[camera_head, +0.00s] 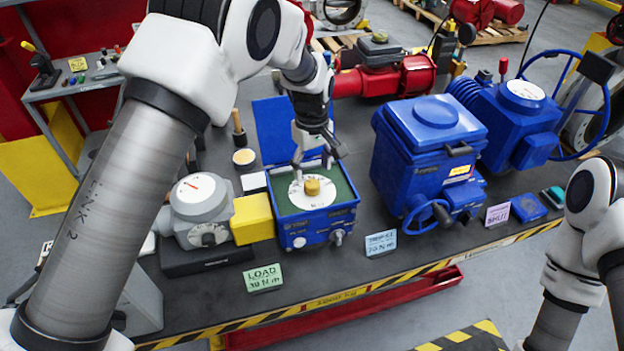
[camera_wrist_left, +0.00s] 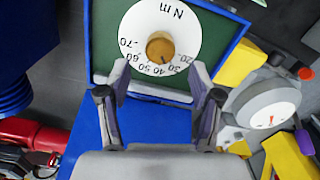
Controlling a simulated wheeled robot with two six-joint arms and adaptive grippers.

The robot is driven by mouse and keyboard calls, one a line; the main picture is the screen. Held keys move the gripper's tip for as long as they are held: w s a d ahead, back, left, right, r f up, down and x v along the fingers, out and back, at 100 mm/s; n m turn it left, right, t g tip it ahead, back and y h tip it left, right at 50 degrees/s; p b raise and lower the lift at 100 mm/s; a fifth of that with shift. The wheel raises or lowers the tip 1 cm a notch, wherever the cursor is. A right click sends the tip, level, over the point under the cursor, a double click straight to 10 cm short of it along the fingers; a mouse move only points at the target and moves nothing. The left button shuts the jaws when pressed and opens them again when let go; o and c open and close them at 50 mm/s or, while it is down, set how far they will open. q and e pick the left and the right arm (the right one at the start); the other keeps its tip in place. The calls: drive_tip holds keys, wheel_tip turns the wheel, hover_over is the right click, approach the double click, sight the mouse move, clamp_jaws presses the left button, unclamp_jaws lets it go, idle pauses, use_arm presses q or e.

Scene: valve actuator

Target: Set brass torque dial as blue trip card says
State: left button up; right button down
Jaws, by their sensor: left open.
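The brass torque dial (camera_head: 312,186) is a round knob on a white scale plate in the open blue box (camera_head: 318,231). In the left wrist view the brass dial (camera_wrist_left: 160,47) sits amid marks from 20 to 70 N m. A small dark mark on its rim faces the numbers, roughly toward 40; the exact reading is unclear. My left gripper (camera_head: 314,163) is open above the dial's far side, its fingers (camera_wrist_left: 160,82) apart and not touching it. The blue trip card (camera_head: 380,243) stands at the front edge; its value looks like 70 N m, small and blurred. My right gripper is out of view.
A green load card (camera_head: 263,278) and a lilac card (camera_head: 497,214) stand along the bench front. A grey gauge (camera_head: 203,200) and yellow block (camera_head: 252,218) adjoin the box's left. A large blue actuator (camera_head: 428,150) with a handwheel stands to its right.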

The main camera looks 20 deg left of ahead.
sight(312, 183)
use_arm(q)
wheel_tip(312, 183, up, 6)
drive_tip(key=shift+r, duration=0.2)
